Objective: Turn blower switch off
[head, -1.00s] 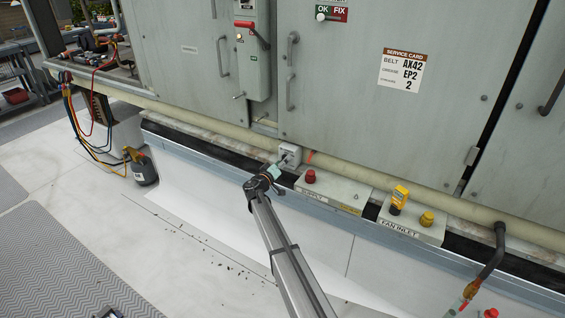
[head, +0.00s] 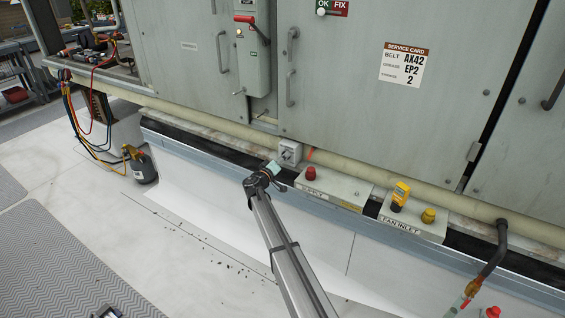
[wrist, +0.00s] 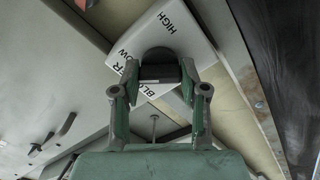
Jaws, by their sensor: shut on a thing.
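The blower switch is a small pale box (head: 290,152) at the foot of the grey cabinet in the head view. In the wrist view, its white plate (wrist: 185,35) shows HIGH, LOW and part of BLOWER. A dark knob (wrist: 160,72) on the plate sits between my fingertips. My gripper (head: 275,166) is just below and left of the box in the head view; it also shows in the wrist view (wrist: 159,72), with one finger on each side of the knob, shut on it. My fingers hide part of the lettering, and I cannot read the knob's pointer.
A beige pipe (head: 340,165) runs along the cabinet foot. To the right stand a box with a red knob (head: 310,173) and the FAN INLET box (head: 412,222) with a yellow meter (head: 400,196). A red-handled switch box (head: 252,50) hangs above. The floor at left is mostly clear.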

